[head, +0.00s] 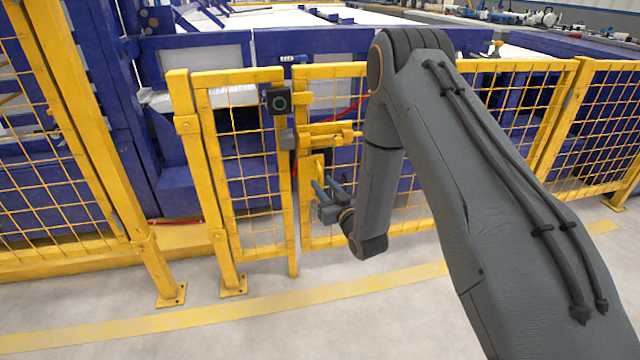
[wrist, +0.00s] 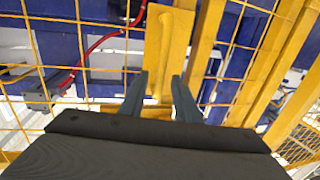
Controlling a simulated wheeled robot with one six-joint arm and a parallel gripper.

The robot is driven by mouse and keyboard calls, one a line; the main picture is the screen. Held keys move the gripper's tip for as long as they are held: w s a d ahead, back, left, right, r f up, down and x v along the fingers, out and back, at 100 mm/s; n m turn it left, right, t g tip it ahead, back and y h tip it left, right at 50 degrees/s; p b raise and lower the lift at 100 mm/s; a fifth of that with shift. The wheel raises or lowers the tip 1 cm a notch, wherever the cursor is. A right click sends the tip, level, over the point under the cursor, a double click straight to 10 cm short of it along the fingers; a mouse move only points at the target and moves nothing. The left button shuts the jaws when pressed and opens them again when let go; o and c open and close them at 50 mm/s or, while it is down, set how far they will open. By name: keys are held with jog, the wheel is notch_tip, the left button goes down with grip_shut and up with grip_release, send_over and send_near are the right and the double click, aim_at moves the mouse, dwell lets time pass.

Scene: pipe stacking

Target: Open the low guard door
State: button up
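The low guard door (head: 436,69) appears to be the wide yellow mesh panel right of the narrow one, standing in line with the fence. On its left edge are a yellow slide bolt (head: 326,136) and, below it, a yellow handle plate (head: 314,166). The plate, with a raised upright grip, shows in the wrist view (wrist: 168,45). My gripper (head: 322,190) is low in front of the plate. In the wrist view its fingers (wrist: 159,82) are apart, with the lower part of the plate between or behind them. I see no clear grip; contact cannot be told.
A red cable (wrist: 92,52) hangs behind the mesh. Blue machinery (head: 180,190) fills the space behind. The floor (head: 330,315) in front is clear.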

jog(key=shift+x, duration=1.45)
jog(key=shift+c, duration=0.4)
grip_shut()
